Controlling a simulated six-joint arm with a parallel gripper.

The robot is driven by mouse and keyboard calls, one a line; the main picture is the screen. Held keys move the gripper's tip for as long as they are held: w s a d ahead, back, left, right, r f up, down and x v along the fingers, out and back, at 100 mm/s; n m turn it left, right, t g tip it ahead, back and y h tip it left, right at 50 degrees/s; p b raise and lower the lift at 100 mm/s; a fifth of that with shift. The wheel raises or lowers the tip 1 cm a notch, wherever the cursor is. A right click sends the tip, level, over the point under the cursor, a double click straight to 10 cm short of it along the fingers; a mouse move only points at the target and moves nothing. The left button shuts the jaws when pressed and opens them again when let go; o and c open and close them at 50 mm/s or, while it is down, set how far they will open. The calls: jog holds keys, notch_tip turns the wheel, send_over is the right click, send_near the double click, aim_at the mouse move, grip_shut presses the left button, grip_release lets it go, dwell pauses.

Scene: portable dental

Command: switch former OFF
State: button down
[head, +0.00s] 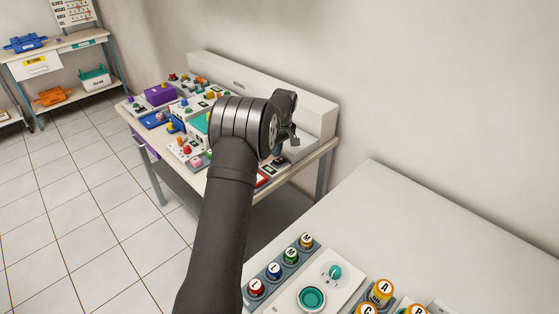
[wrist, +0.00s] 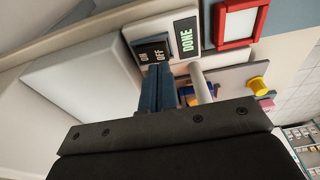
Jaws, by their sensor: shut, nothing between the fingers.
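A dark rocker switch (wrist: 152,50) marked ON and OFF sits in a light housing in the wrist view. A dark display with green DONE lettering (wrist: 186,38) is beside it. My gripper (wrist: 159,70) is shut and empty, with its blue-grey fingertips at the OFF end of the switch. I cannot tell whether they touch it, and they hide part of that end. Which way the rocker is tilted is unclear. In the head view my wrist is over the right end of the far workbench (head: 325,148), hiding much of the former.
A red-framed white panel (wrist: 241,22) is right of the display. A pale cylinder (wrist: 200,85) and a yellow knob (wrist: 258,86) are close to my fingers. In the head view a nearer table (head: 400,220) carries lettered buttons and a teal dial. Floor at left is clear.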

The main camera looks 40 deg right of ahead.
aim_at(277, 161)
jog(key=shift+f, duration=1.3)
dwell(0.9)
jog(key=shift+r, duration=0.15)
jog(key=shift+r, duration=3.4)
